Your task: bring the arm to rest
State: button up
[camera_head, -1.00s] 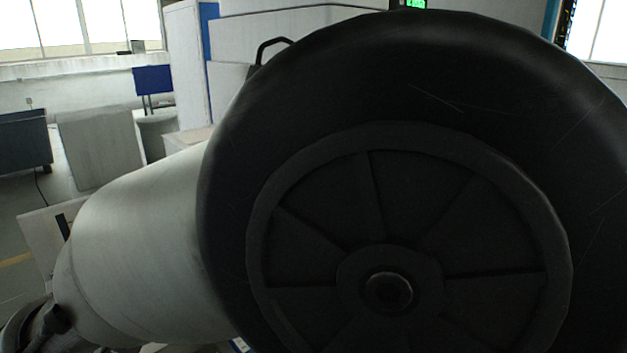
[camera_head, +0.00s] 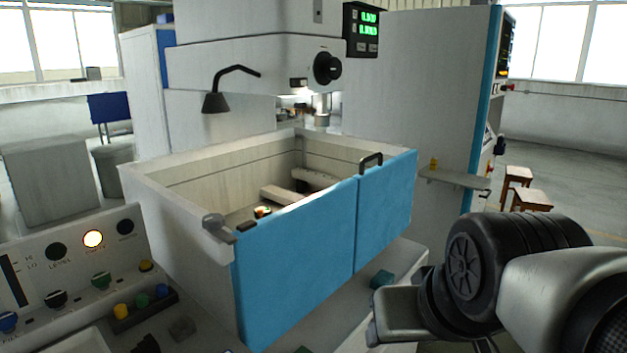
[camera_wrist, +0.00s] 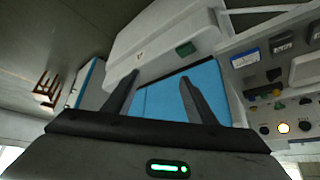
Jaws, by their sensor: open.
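My gripper (camera_wrist: 159,78) shows in the wrist view, its two dark fingers spread apart with nothing between them. Beyond them is the blue front panel of the machine tank (camera_wrist: 208,80); the gap between fingers and panel is hard to judge. In the head view my arm (camera_head: 560,280) is folded at the lower right, in front of the machine. I cannot make out the fingers there.
The tank's blue doors (camera_head: 300,255) stand left of my arm. A control panel (camera_head: 75,260) with a lit lamp is at the lower left. A small shelf (camera_head: 455,180) and wooden stools (camera_head: 530,198) are behind my arm. Open floor lies at the right.

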jog(key=s+d+g+p, duration=0.1)
jog(key=s+d+p, duration=0.1)
jog(key=s+d, duration=0.1)
notch_tip(320, 180, up, 11)
jog(key=p, duration=1)
jog(key=shift+a+r+h+p, duration=0.2)
jog(key=shift+a+h+p, duration=0.1)
jog(key=shift+a+p, duration=0.1)
jog(key=shift+w, duration=0.1)
jog(key=shift+c, duration=0.4)
